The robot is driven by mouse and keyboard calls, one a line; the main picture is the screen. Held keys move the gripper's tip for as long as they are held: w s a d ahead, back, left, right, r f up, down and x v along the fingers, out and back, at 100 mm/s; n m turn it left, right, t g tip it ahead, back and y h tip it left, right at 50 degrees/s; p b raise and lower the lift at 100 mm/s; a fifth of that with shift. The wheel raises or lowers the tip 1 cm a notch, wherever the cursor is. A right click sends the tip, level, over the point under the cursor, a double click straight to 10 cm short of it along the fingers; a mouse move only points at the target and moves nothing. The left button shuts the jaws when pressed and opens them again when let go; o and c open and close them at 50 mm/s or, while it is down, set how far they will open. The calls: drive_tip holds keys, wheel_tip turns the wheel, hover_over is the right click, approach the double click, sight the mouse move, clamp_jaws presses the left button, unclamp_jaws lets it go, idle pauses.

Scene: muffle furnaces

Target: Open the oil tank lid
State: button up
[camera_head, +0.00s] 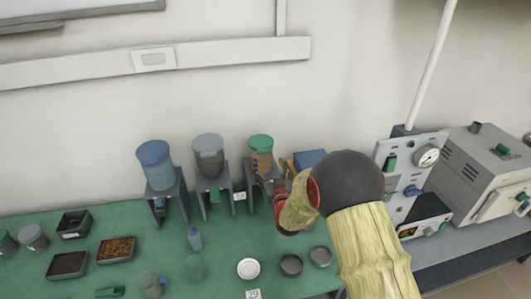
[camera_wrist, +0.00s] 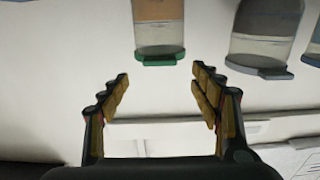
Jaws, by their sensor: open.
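Three lidded tanks stand in a row on dark stands at the back of the green table. The right one (camera_head: 261,160) has a green lid (camera_head: 261,142) and orange-brown contents. No label shows which is the oil tank. In the wrist view, which appears upside down, the green lid (camera_wrist: 159,58) is closed on its tank (camera_wrist: 159,22). My gripper (camera_wrist: 160,74) is open and empty, its fingertips apart on either side just below the green lid in the picture, not visibly touching it. In the head view my gripper (camera_head: 280,198) is partly hidden by my arm.
The grey-lidded tank (camera_head: 209,158) and blue-lidded tank (camera_head: 157,168) stand to the left. A blue box (camera_head: 310,159) is right of the green-lidded tank. Small dishes (camera_head: 248,268) and trays (camera_head: 116,249) lie in front. A control panel (camera_head: 410,175) and furnace (camera_head: 490,170) are at right.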

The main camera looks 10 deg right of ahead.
approach(261, 143)
drive_tip(key=w, duration=0.3)
drive_tip(key=shift+w+d+f, duration=0.15)
drive_tip(key=shift+w+f, duration=0.15)
drive_tip(key=shift+f, duration=0.05)
drive_tip(key=shift+c, duration=0.3)
drive_tip(key=c, duration=1.5)
clamp_jaws()
